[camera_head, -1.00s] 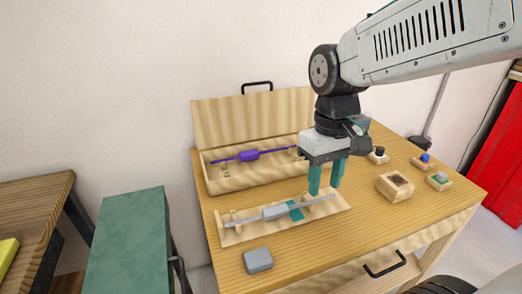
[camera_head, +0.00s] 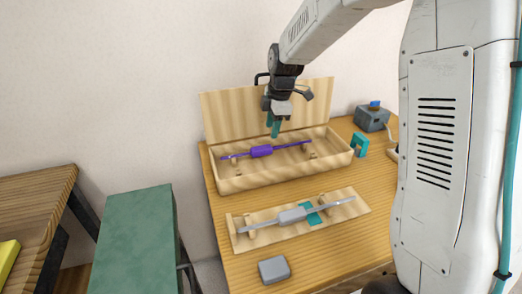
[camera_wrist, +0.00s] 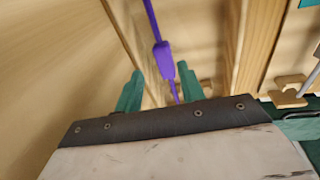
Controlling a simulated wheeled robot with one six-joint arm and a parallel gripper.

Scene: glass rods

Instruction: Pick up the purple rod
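The purple rod (camera_head: 262,151), thin with a thicker middle, lies lengthwise in the open wooden case (camera_head: 266,180) at the back of the table. In the head view my gripper (camera_head: 273,136) points down above the case, over the rod near its thick middle. In the wrist view the rod (camera_wrist: 165,60) runs between the two teal fingers of my gripper (camera_wrist: 158,74). The fingers are apart and hold nothing. Part of the rod is hidden behind the gripper body in the wrist view.
A grey rod (camera_head: 292,215) rests on a wooden rack (camera_head: 350,208) in front of the case. The case's raised lid (camera_head: 222,117) stands behind. A grey block (camera_head: 274,270) sits at the front, and a teal arch (camera_head: 360,144) at the right.

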